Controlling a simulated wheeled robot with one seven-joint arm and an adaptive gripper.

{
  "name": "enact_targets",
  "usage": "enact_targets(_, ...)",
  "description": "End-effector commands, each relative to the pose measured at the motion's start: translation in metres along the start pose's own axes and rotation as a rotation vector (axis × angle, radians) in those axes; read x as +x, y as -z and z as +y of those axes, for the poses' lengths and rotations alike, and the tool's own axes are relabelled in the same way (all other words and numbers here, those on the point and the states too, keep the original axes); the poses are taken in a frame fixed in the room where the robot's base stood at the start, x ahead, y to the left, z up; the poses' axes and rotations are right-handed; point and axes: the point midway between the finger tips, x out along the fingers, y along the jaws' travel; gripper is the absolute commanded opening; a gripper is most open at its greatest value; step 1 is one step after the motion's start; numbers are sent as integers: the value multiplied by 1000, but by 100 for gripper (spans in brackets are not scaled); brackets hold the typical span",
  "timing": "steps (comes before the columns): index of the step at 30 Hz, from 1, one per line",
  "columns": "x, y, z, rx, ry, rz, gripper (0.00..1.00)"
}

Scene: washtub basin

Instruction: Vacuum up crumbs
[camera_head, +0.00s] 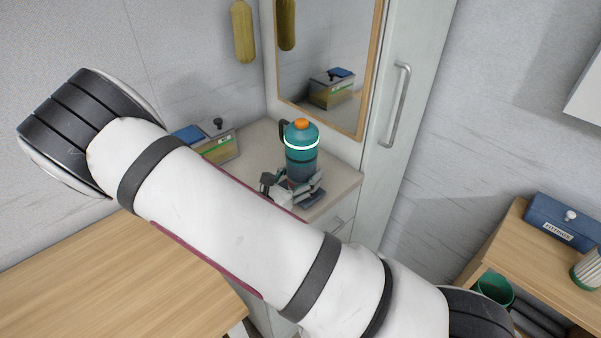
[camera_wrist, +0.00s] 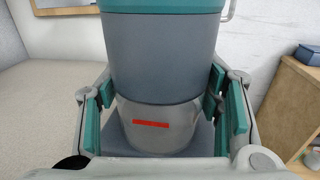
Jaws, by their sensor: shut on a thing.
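A teal and dark grey handheld vacuum (camera_head: 301,150) with an orange top, a pale ring and a side handle stands upright over the counter by the mirror. My gripper (camera_head: 292,187) is shut around its lower part. In the wrist view the vacuum (camera_wrist: 160,55) fills the middle, with a clear lower section and a red mark. The green-padded fingers of my gripper (camera_wrist: 163,105) flank it left and right. A dark flat base (camera_head: 312,197) shows under it; I cannot tell whether the vacuum touches it. I see no crumbs in either view.
The beige counter (camera_head: 258,138) holds a clear box with a blue item (camera_head: 216,143) at its back left. A mirror (camera_head: 328,65) and tall cabinet (camera_head: 408,85) stand behind. A wooden table (camera_head: 110,285) is clear at lower left. A shelf (camera_head: 507,242) with a blue box (camera_head: 562,220) stands right.

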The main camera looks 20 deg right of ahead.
Motion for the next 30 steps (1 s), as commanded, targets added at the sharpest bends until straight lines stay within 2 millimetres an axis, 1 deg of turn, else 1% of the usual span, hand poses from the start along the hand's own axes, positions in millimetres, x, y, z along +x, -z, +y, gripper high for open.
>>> enact_targets(8, 0, -5, 0, 2, 1, -2, 26)
enact_targets(27, 0, -58, -1, 3, 1, -2, 26)
enact_targets(30, 0, -62, 0, 2, 1, -2, 26)
